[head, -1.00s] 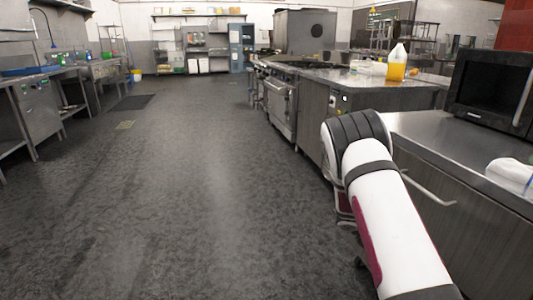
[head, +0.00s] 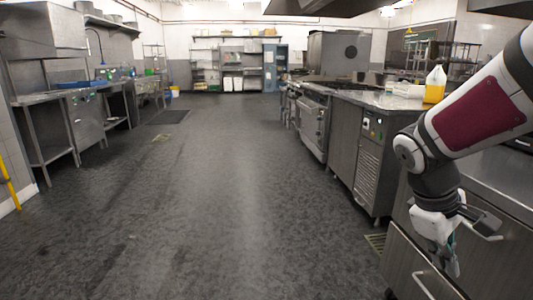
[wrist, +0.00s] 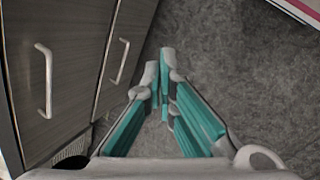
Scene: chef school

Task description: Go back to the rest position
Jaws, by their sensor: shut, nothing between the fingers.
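My gripper (head: 450,262) hangs at the lower right of the head view, below my bent wrist, in front of the cabinets under the steel counter. In the wrist view my gripper (wrist: 166,58) shows its teal-lined fingers converging, with the tips together. It is shut and empty. It points toward the dark floor, with cabinet doors close on the left. My white and maroon arm covers part of the counter on the right of the head view.
A steel counter (head: 500,180) and its cabinet with a bar handle (head: 424,287) stand close on the right. A yellow-filled bottle (head: 435,86) stands on the farther counter. Steel tables (head: 50,98) line the left. The dark floor (head: 220,200) between is clear.

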